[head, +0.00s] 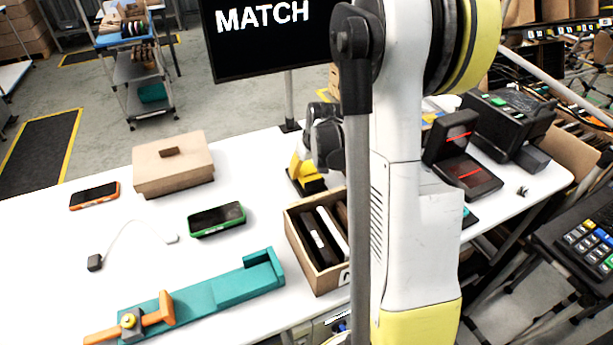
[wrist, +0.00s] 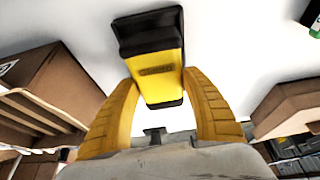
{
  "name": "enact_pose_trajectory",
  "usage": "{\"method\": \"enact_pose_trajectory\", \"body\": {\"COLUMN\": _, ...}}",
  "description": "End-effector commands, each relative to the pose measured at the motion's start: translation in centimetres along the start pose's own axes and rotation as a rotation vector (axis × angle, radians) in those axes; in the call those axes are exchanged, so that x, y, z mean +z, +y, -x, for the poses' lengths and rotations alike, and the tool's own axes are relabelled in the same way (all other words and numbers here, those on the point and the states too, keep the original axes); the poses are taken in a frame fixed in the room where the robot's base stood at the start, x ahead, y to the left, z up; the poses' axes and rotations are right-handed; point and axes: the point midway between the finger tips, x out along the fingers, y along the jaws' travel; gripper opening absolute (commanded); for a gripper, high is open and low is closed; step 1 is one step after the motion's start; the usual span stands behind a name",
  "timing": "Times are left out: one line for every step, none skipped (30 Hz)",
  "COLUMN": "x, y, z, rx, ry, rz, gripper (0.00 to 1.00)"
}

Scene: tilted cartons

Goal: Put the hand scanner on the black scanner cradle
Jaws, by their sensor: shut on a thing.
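The hand scanner (wrist: 158,62), a yellow body with black ends, is between the yellow fingers of my gripper (wrist: 162,92) in the wrist view. The fingers are shut on its sides. In the head view my gripper (head: 304,172) is low over the white table, just behind the small carton, with yellow and black parts showing below its dark wrist. I cannot tell there which black part is scanner, or whether it touches the table. I cannot make out the black scanner cradle for certain; my arm hides part of the table.
An open carton (head: 318,277) with dark and white items stands just in front of my gripper. A closed brown box (head: 172,168), an orange phone (head: 94,195), a green phone (head: 216,219) and a teal fixture (head: 222,292) lie left. A black device with red lines (head: 468,180) stands right.

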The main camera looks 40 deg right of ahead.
Motion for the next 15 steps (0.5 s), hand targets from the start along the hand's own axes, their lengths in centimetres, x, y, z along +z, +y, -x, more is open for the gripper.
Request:
{"method": "enact_pose_trajectory", "body": {"x": 0.46, "y": 0.01, "z": -1.11, "rx": 0.000, "ry": 0.000, "rz": 0.000, "gripper": 0.32}}
{"method": "enact_pose_trajectory", "body": {"x": 0.57, "y": 0.01, "z": -1.37, "rx": 0.000, "ry": 0.000, "rz": 0.000, "gripper": 0.32}}
{"method": "enact_pose_trajectory", "body": {"x": 0.63, "y": 0.01, "z": -1.53, "rx": 0.000, "ry": 0.000, "rz": 0.000, "gripper": 0.32}}
{"method": "enact_pose_trajectory", "body": {"x": 0.63, "y": 0.01, "z": -1.52, "rx": 0.000, "ry": 0.000, "rz": 0.000, "gripper": 0.32}}
{"method": "enact_pose_trajectory", "body": {"x": 0.60, "y": 0.02, "z": -1.45, "rx": 0.000, "ry": 0.000, "rz": 0.000, "gripper": 0.32}}
{"method": "enact_pose_trajectory", "body": {"x": 0.58, "y": 0.02, "z": -1.37, "rx": 0.000, "ry": 0.000, "rz": 0.000, "gripper": 0.32}}
{"method": "enact_pose_trajectory", "body": {"x": 0.57, "y": 0.02, "z": -1.34, "rx": 0.000, "ry": 0.000, "rz": 0.000, "gripper": 0.32}}
{"method": "enact_pose_trajectory", "body": {"x": 0.57, "y": 0.02, "z": -1.32, "rx": 0.000, "ry": 0.000, "rz": 0.000, "gripper": 0.32}}
{"method": "enact_pose_trajectory", "body": {"x": 0.57, "y": 0.02, "z": -1.32, "rx": 0.000, "ry": 0.000, "rz": 0.000, "gripper": 0.32}}
{"method": "enact_pose_trajectory", "body": {"x": 0.58, "y": 0.02, "z": -1.36, "rx": 0.000, "ry": 0.000, "rz": 0.000, "gripper": 0.32}}
{"method": "enact_pose_trajectory", "body": {"x": 0.62, "y": 0.02, "z": -1.44, "rx": 0.000, "ry": 0.000, "rz": 0.000, "gripper": 0.32}}
{"method": "enact_pose_trajectory", "body": {"x": 0.68, "y": 0.02, "z": -1.59, "rx": 0.000, "ry": 0.000, "rz": 0.000, "gripper": 0.32}}
{"method": "enact_pose_trajectory", "body": {"x": 0.72, "y": 0.02, "z": -1.70, "rx": 0.000, "ry": 0.000, "rz": 0.000, "gripper": 0.32}}
{"method": "enact_pose_trajectory", "body": {"x": 0.74, "y": 0.02, "z": -1.72, "rx": 0.000, "ry": 0.000, "rz": 0.000, "gripper": 0.59}}
{"method": "enact_pose_trajectory", "body": {"x": 0.70, "y": 0.03, "z": -1.64, "rx": 0.000, "ry": 0.000, "rz": 0.000, "gripper": 0.71}}
